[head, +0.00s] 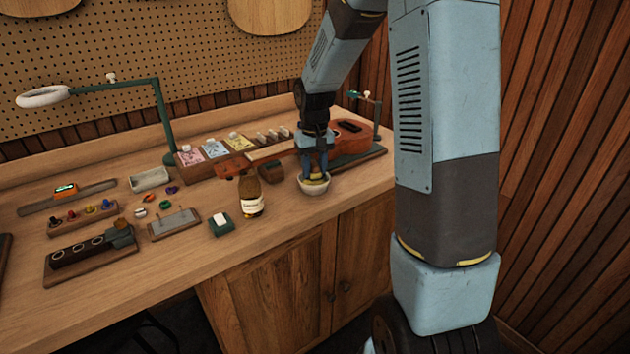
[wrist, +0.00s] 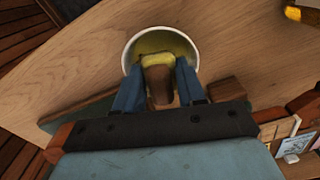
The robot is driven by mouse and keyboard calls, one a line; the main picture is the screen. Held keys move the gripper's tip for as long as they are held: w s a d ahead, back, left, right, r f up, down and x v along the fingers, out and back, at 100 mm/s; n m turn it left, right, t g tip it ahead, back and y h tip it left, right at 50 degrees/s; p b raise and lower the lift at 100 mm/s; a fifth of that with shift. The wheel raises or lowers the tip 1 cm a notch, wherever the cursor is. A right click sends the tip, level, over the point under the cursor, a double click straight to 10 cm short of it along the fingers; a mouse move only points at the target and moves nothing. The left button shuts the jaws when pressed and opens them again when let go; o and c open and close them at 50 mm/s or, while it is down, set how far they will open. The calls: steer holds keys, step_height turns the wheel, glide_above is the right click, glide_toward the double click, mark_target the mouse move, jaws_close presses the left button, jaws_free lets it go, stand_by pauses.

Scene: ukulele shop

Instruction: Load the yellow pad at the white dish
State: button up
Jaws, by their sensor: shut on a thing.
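The white dish (head: 314,188) stands on the bench near its front edge, to the right of the bottle. In the wrist view the dish's white rim (wrist: 160,30) surrounds a yellowish inside. My gripper (head: 316,172) points down over the dish. Its two blue fingers (wrist: 160,82) are shut on the yellow pad (wrist: 158,58), which has a brown grip (wrist: 160,84) between the fingers. The pad is at or inside the dish's mouth. I cannot tell whether it touches the bottom. The fingers hide part of it.
A brown labelled bottle (head: 250,196) stands left of the dish, with a dark green block (head: 221,225) further left. A ukulele (head: 345,136) lies behind my gripper on a dark cradle. Bare bench lies between the bottle and dish.

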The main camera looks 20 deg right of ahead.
mark_target(314, 164)
steer(key=shift+r, duration=1.9)
stand_by(0.9)
steer(key=shift+r, duration=2)
